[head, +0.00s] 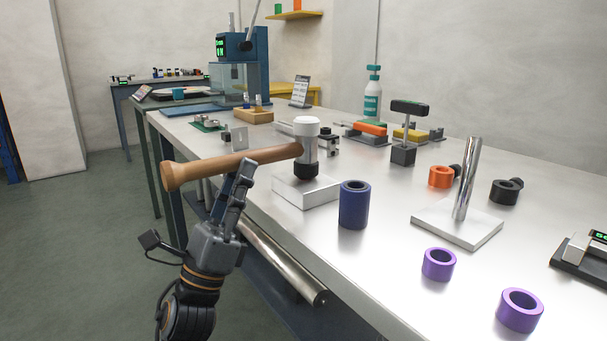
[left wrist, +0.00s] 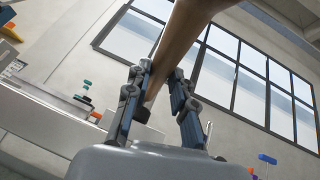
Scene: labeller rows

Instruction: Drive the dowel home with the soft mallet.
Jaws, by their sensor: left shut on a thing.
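The mallet (head: 230,163) has a wooden handle and a metal head with a white top face and a black lower face. My left gripper (head: 242,182) is shut on the handle, which points left with the head to the right. In the left wrist view the wooden handle (left wrist: 178,45) runs up between the fingers of my left gripper (left wrist: 158,98). The black face is just above or touching a pale metal block (head: 318,192); I cannot tell which. No dowel shows there; the mallet head covers that spot. My right gripper is not in view.
On the table (head: 380,275), a blue cylinder (head: 354,206) stands right of the block. Further right are a chrome post (head: 467,180) on a plate, purple rings (head: 438,264) and an orange ring (head: 440,177). A metal roller (head: 285,268) runs along the table's left edge.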

